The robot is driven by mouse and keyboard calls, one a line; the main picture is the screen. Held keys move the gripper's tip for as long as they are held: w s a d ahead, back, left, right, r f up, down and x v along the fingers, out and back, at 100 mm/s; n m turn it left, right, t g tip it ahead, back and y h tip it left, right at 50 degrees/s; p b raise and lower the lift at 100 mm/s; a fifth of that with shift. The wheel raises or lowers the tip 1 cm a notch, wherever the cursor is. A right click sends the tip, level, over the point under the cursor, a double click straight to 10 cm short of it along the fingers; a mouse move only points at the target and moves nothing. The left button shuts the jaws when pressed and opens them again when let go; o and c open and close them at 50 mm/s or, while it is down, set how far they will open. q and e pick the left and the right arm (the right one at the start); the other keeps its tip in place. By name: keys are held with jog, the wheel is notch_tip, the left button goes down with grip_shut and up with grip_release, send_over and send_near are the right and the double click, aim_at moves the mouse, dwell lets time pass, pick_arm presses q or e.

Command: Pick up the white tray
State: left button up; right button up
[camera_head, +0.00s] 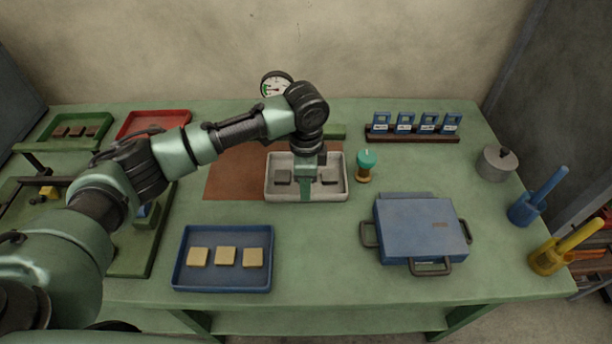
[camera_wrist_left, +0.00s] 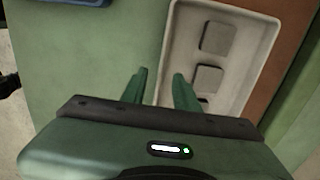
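The white tray (camera_head: 275,195) lies on the green bench, partly over a brown mat. Dark square pieces lie in it; my gripper hides part of its middle in the head view. In the left wrist view the white tray (camera_wrist_left: 181,20) runs up to the right. My left gripper (camera_head: 307,190) points down at the tray's near long side. In the left wrist view my left gripper (camera_wrist_left: 161,90) has its fingers apart, with the tray's rim running between them, one finger on each side. Contact cannot be told. My right gripper is not in view.
A blue tray (camera_head: 180,281) with beige blocks lies in front to the left. A green-topped object (camera_head: 367,160) stands close right of the white tray. A blue case (camera_head: 420,230) lies further right. A red tray (camera_head: 180,116) is behind left. The bench front centre is clear.

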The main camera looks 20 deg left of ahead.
pick_arm(q)
jog(key=shift+f, duration=1.35)
jog(key=shift+d, duration=0.1)
grip_shut()
jog(key=shift+w+r, duration=0.1)
